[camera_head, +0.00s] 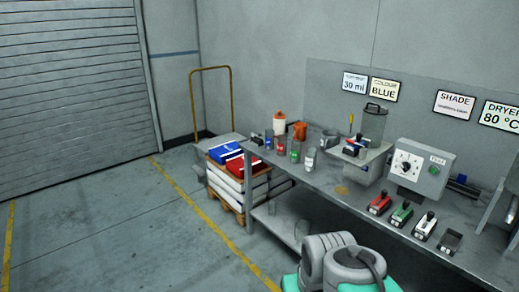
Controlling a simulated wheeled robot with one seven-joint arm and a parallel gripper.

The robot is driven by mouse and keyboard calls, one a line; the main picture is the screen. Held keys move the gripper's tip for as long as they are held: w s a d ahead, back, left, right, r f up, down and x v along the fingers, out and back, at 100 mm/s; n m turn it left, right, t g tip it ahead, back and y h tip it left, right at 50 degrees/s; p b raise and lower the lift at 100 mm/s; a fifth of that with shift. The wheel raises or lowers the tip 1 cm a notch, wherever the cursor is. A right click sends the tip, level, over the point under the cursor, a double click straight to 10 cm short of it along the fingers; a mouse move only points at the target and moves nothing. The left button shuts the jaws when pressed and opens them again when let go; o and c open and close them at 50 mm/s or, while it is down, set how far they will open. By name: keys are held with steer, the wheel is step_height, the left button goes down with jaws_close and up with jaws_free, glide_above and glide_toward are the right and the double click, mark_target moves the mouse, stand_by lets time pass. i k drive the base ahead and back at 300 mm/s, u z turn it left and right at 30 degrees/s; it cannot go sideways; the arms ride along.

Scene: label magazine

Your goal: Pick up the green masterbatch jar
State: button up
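Several small jars stand in a group at the left end of the grey workbench (335,178). One clear jar with a green patch low on it (295,155) looks like the green masterbatch jar. It stands upright between a jar with a red patch (281,147) and a jar with a white patch (310,160). A jar with blue (269,140) stands further left. My grey and teal arm shows at the bottom of the picture, in front of the bench and well apart from the jars. My gripper's fingers are not in view.
An orange-capped white bottle (279,124) and an orange container (300,131) stand behind the jars. Right of them are a hopper machine (373,125), a control box (418,168) and colored handled blocks (401,215). Floor at left is clear.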

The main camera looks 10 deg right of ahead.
mark_target(296, 152)
steer(key=u, duration=0.65)
steer(key=i, duration=2.8)
steer(key=z, duration=0.5)
steer(key=i, duration=0.5)
steer(key=u, duration=0.05)
